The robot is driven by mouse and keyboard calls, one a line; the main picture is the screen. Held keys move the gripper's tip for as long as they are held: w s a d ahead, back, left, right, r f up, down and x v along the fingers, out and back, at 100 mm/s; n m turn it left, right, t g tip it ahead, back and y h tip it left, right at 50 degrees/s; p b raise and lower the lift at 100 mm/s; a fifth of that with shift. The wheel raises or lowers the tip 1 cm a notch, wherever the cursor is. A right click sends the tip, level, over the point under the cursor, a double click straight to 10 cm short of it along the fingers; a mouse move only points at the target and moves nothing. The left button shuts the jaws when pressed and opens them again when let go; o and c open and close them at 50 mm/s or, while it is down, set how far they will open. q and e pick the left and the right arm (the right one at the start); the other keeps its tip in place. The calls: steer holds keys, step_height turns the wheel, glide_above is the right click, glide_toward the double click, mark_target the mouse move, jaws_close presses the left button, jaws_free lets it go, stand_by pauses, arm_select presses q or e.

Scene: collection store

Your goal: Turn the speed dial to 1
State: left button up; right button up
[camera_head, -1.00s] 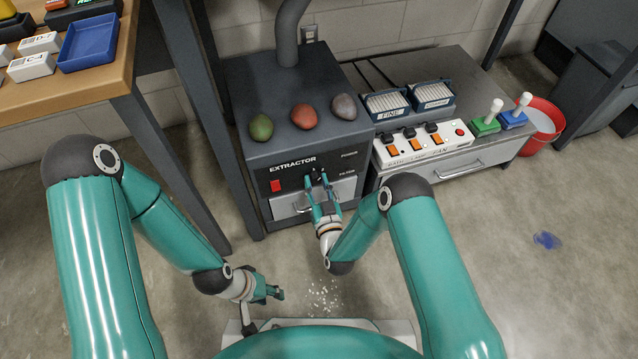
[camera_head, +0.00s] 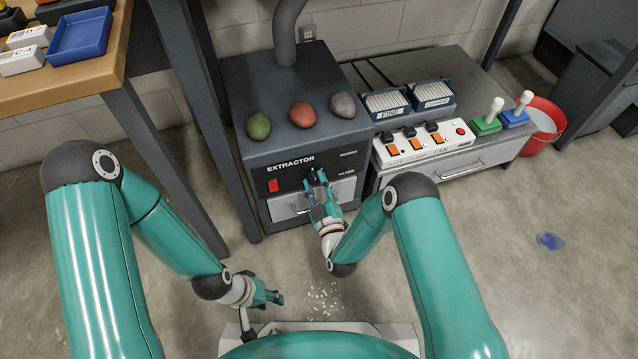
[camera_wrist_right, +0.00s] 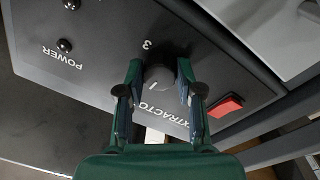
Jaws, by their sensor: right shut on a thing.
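The extractor (camera_head: 290,95) is a dark grey box with a black front panel. Its dark speed dial (camera_wrist_right: 158,76) is round and shows between my right fingertips in the right wrist view. My right gripper (camera_head: 318,180) is at the panel, shut on the dial, with one finger on each side (camera_wrist_right: 160,78). In the head view the gripper covers the dial. My left gripper (camera_head: 272,297) hangs low over the floor, away from everything; its opening is unclear.
A red switch (camera_head: 273,186) is left of the dial, and a drawer front (camera_head: 284,207) is below. Green, red and grey egg-shaped stones lie on top. A white switch strip (camera_head: 425,142) is on the bench to the right. White bits lie on the floor.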

steer(key=shift+w+d, duration=0.15)
stand_by(0.3)
steer(key=o, duration=1.2)
steer(key=shift+c, duration=0.2)
steer(key=v, duration=0.7)
steer(key=shift+s, duration=0.3)
steer(key=shift+f, duration=0.15)
